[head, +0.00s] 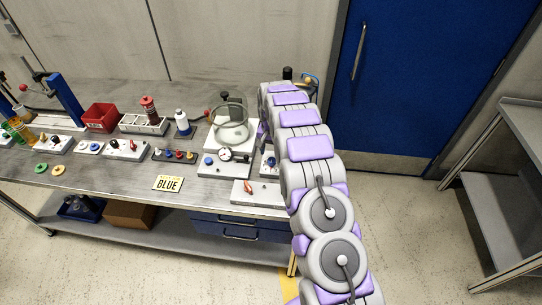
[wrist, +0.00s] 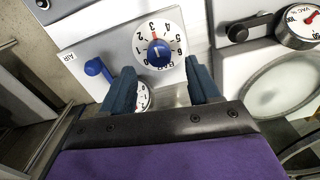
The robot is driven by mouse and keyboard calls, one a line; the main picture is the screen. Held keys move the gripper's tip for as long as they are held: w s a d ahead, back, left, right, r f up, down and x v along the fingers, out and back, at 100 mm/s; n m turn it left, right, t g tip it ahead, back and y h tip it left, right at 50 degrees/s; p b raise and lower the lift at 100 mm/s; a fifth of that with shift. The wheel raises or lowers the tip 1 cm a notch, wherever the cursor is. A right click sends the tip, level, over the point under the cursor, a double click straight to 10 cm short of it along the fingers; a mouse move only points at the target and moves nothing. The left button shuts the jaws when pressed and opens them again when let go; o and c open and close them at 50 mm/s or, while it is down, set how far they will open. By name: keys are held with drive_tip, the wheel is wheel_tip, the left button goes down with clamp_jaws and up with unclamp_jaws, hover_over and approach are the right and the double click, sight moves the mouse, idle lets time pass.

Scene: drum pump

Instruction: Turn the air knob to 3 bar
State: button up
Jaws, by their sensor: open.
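In the wrist view, the air knob (wrist: 159,54) is a round blue knob on a white dial (wrist: 173,22) with black numbers. A red mark sits by the 3; a pale line on the knob points roughly toward it, but its exact reading is unclear. My gripper (wrist: 160,68) is open, its two dark teal fingers apart below and to either side of the knob. Nothing is seen gripped. A small gauge (wrist: 145,96) is partly hidden by the left finger. In the head view my arm hides the gripper and most of this panel.
A blue lever (wrist: 97,68) stands close left of the gripper, on the panel labelled AIR. A glass vessel (wrist: 284,88) and a vacuum gauge (wrist: 301,25) are to the right.

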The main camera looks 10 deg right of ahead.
sight(271, 159)
wheel_tip(271, 159, up, 13)
drive_tip(key=shift+p, duration=0.4)
drive_tip(key=s+r+n+b, duration=0.1)
drive_tip(key=s+r, duration=0.3)
drive_tip(key=s, duration=0.4)
drive_tip(key=s+r+n+g+b, duration=0.1)
drive_tip(key=s+r, duration=0.3)
drive_tip(key=s, duration=0.4)
drive_tip(key=s+r+n+b, duration=0.1)
drive_tip(key=s+r, duration=0.3)
drive_tip(key=s, duration=0.4)
drive_tip(key=s+f+n, duration=0.1)
drive_tip(key=s, duration=1.3)
drive_tip(key=s+f+n+b, duration=0.1)
drive_tip(key=s+f, duration=0.1)
drive_tip(key=s, duration=1.3)
drive_tip(key=shift+f+g+b, duration=0.3)
drive_tip(key=shift+g, duration=0.1)
drive_tip(key=shift+w, duration=0.1)
drive_tip(key=shift+c, duration=0.2)
